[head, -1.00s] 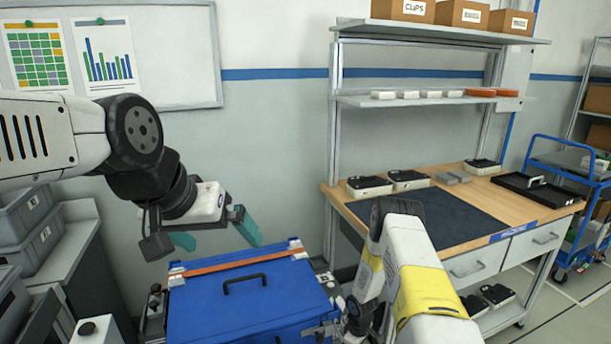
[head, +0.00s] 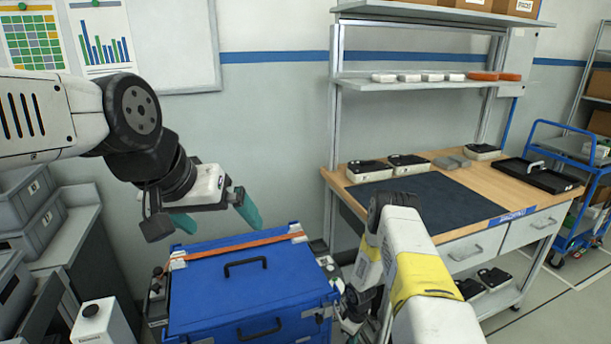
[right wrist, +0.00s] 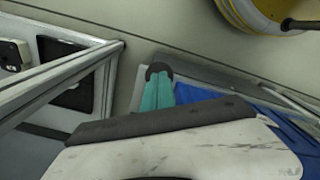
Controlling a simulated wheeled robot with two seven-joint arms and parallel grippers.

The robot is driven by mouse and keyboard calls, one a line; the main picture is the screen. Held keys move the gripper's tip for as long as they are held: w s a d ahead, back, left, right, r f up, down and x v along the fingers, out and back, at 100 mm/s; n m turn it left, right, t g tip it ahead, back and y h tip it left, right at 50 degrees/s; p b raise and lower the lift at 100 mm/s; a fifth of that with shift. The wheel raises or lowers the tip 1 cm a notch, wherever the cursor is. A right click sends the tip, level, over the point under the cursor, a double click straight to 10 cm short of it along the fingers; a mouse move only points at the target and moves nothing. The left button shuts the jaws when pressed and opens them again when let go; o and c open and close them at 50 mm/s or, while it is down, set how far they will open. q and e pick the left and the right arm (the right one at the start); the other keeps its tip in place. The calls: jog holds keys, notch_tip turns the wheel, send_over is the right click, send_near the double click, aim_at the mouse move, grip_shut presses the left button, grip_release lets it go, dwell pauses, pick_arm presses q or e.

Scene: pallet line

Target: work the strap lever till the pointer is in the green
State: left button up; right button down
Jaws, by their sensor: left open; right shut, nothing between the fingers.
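A blue case (head: 205,303) stands low in the middle of the head view, with an orange strap (head: 240,242) across the back of its lid. My left gripper (head: 222,226) is open and empty above the case's back left part. My right gripper is low beside the case's right side in the head view, its fingertips not clear there. In the right wrist view my right gripper (right wrist: 159,88) is shut, with a dark round knob (right wrist: 158,71) right at its fingertips. I cannot tell whether they touch, or whether this knob is the lever's. No pointer or green zone can be made out.
A workbench (head: 455,188) with a dark mat (head: 425,207) and several black-and-white boxes stands to the right. A blue cart (head: 580,165) is at the far right. Grey bins (head: 38,232) stand on the left. A wall is close behind the case.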

notch_tip(320, 180, up, 9)
jog(key=w, duration=0.1)
jog(key=shift+a+r, duration=0.15)
jog(key=shift+a, duration=0.05)
dwell(0.4)
dwell(0.3)
notch_tip(320, 180, up, 5)
jog(key=shift+f, duration=0.1)
dwell(0.4)
